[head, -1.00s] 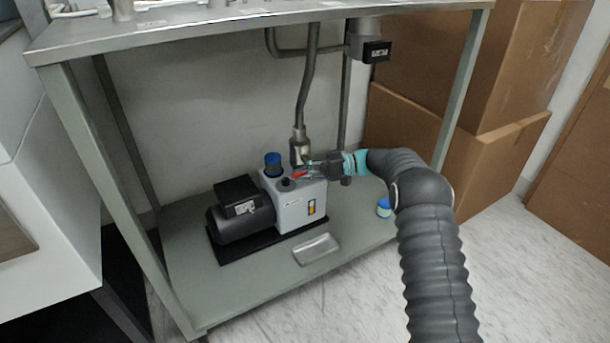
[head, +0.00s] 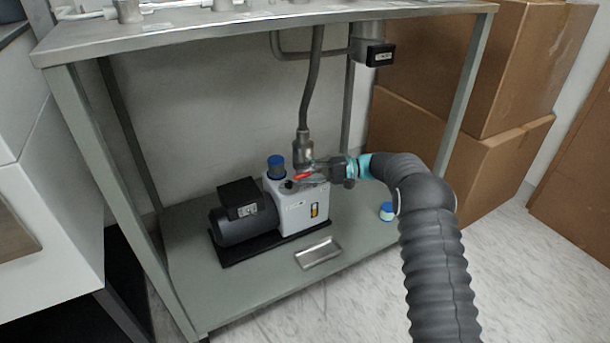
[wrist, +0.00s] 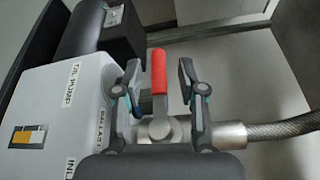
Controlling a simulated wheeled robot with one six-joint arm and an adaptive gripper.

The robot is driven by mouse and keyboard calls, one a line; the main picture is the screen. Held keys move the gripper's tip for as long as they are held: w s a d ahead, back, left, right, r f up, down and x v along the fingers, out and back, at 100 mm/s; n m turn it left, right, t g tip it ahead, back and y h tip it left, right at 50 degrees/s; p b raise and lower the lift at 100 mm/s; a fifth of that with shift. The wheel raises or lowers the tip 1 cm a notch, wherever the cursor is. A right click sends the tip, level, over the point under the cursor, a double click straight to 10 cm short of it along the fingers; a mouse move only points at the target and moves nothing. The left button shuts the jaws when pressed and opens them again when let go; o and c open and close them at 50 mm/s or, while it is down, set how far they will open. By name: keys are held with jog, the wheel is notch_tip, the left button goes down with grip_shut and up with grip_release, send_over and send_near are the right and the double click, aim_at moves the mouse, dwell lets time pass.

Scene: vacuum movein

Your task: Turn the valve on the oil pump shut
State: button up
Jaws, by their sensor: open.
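The oil pump (head: 300,207) stands on the lower shelf, a light grey box with a black motor; its box also shows in the wrist view (wrist: 45,110), with "OIL PUMP" and "BALLAST" labels. The valve has a red handle (wrist: 158,72) on a metal body (wrist: 160,130), joined to a braided hose. In the head view the red handle (head: 303,176) is small and partly hidden by my gripper (head: 315,172). In the wrist view my gripper (wrist: 158,80) is open, one finger on each side of the handle, with gaps visible on both sides.
A metal tray (head: 318,252) lies on the shelf (head: 255,290) in front of the pump. A small blue-capped jar (head: 387,211) stands to the right. Table legs and cardboard boxes (head: 480,165) bound the right side.

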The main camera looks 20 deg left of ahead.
jog(key=v, duration=1.2)
jog(key=shift+w, duration=0.1)
